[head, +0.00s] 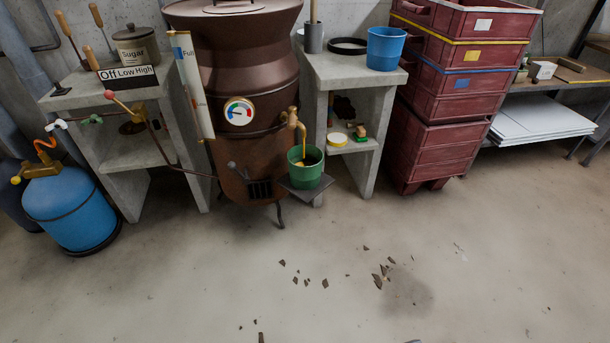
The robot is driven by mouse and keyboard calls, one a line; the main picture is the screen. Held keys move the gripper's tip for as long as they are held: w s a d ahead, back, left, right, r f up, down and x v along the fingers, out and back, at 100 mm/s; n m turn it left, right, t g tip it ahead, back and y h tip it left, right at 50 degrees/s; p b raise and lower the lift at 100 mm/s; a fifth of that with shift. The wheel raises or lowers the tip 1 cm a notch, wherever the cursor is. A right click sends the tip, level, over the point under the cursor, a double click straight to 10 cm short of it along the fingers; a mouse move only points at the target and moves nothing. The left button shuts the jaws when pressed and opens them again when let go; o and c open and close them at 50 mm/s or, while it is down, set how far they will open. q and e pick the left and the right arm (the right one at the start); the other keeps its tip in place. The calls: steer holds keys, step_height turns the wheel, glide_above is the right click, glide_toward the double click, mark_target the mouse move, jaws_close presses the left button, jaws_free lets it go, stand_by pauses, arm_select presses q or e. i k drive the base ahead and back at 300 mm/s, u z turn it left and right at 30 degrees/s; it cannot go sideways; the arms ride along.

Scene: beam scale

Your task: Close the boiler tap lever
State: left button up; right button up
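The copper-brown boiler (255,60) stands at the back, left of the middle. Its brass tap (292,118) sticks out at the lower right of its body. The lever on top of the tap is too small to tell its exact angle. A thin yellow-brown streak runs down from the spout into a green bucket (315,170), which has something yellowish inside. The bucket stands on a small dark plate (313,194) beside the boiler. Neither of my grippers is in view.
A blue gas bottle (75,208) and a concrete bench (85,97) stand at the left. A concrete shelf unit (340,70) with a blue bucket (386,48) stands right of the tap. Red crates (455,105) are stacked further right. Dark shards (378,281) lie on the otherwise clear floor.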

mark_target(292, 121)
steer(key=u, duration=0.6)
steer(key=i, duration=0.75)
steer(key=u, duration=0.3)
